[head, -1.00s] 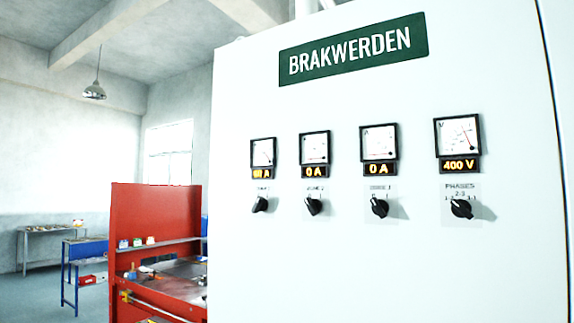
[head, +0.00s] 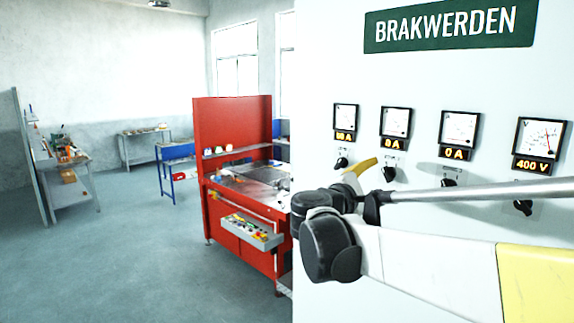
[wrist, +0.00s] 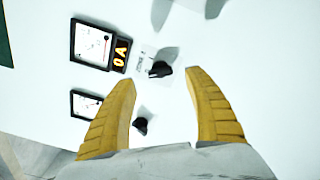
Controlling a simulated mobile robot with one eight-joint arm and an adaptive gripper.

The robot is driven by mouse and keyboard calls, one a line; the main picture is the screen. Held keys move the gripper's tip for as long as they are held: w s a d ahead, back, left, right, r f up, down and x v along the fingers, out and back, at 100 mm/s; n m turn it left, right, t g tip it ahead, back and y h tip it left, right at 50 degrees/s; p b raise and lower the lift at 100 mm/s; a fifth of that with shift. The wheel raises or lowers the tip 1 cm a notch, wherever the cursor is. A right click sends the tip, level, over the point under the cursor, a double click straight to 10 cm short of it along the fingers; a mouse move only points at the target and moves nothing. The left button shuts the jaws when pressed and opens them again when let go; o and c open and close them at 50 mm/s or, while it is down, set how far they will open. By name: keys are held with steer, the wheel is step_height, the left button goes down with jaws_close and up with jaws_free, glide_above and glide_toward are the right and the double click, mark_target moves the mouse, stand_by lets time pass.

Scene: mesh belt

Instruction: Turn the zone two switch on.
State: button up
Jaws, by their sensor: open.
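A white panel carries a row of black rotary switches, each below a meter. The second switch from the left (head: 389,174) sits under a meter reading 0 A; its small label is not clearly legible now. The fingers are spread, with nothing between the tips, and appear apart from the switch. In the head view one yellow finger (head: 361,168) shows by the panel; my arm hides the rest.
The leftmost switch (head: 341,163) is close beside, and shows low in the wrist view (wrist: 140,125). The third switch (head: 448,183) and phases switch (head: 523,208) are to the right. A red workbench (head: 232,140) stands left of the panel; open floor lies farther left.

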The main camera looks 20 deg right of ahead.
mark_target(387, 175)
steer(key=p+x, duration=0.1)
steer(key=x, duration=0.5)
steer(key=shift+w+d, duration=0.15)
steer(key=shift+d, duration=0.1)
steer(key=shift+a, duration=0.1)
steer(key=c, duration=1.2)
